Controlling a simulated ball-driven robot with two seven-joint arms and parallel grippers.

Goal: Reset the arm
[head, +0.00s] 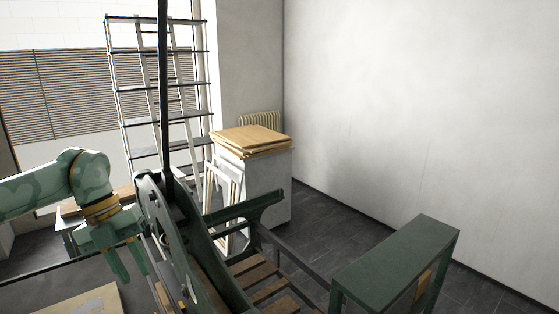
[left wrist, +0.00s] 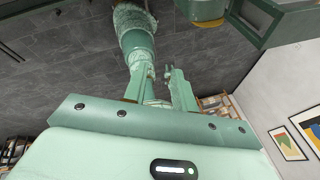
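My left arm (head: 75,180) comes in from the left in the head view, bent downward at the wrist. My left gripper (head: 132,273) points down beside the dark green press frame, with a gap between its two fingers. In the left wrist view the gripper (left wrist: 155,72) also shows its fingers apart, and I see nothing held between them. I cannot tell whether the gripper touches the press. My right arm and right gripper are not in view.
The press's curved green side (head: 185,245) stands close right of the gripper. A pale board (head: 75,303) lies below left. A green bench-like frame (head: 395,262) stands at right. A white cabinet (head: 268,180) and rack (head: 155,85) stand behind. Some dark floor (head: 345,222) is clear.

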